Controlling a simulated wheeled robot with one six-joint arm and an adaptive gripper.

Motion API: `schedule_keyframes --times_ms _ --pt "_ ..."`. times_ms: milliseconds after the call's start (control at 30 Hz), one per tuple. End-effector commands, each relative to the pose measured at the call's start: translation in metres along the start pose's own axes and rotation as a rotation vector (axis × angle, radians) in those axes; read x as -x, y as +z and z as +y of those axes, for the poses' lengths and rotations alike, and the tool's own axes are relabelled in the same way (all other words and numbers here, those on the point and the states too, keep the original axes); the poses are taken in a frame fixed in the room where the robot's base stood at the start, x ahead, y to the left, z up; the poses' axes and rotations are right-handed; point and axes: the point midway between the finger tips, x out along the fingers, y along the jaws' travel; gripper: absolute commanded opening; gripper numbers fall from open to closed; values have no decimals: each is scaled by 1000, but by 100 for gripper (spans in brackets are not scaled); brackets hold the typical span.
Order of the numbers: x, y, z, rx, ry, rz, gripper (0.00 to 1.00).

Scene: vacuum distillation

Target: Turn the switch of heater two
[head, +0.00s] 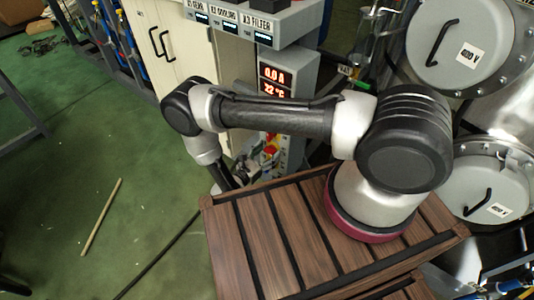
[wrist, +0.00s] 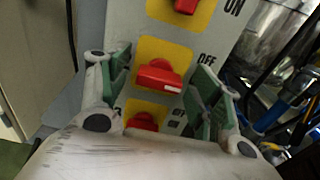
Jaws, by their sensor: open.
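A control panel (wrist: 120,20) in the wrist view carries a column of red rotary switches on yellow plates. The middle red switch (wrist: 158,75) sits between the fingertips of my open gripper (wrist: 161,70), its knob lying nearly crosswise with a pale mark at its right end near "OFF". I see no finger touching it. An upper switch (wrist: 187,5) is cut by the top edge, and a lower switch (wrist: 142,121) is partly hidden by my gripper. No readable label shows which is heater two. In the head view, my gripper (head: 243,172) is at the panel, small and partly hidden.
Lit red displays (head: 273,80) are above the switches in the head view. Large metal vessels with round lids (head: 460,40) stand at right. A pale cabinet (head: 170,50) stands behind. A wooden slatted surface (head: 255,250) is in front, and green floor is open at left with a stick (head: 100,215).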

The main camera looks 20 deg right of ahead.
Motion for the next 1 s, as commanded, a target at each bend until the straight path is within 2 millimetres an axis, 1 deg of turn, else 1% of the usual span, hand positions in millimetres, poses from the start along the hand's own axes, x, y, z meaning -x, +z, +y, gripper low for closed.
schedule_keyframes --times_ms 33,167,200,267,300,500,667,867,1000 --pt "0 0 0 0 0 0 64" --pt "0 0 0 0 0 0 41" --pt "0 0 0 0 0 0 33" --pt "0 0 0 0 -1 0 22" --pt "0 0 0 0 -1 0 19" --pt "0 0 0 7 -1 0 19" --pt "0 0 0 46 -1 0 19" --pt "0 0 1 160 -1 0 19" --pt "0 0 1 279 -1 0 19"
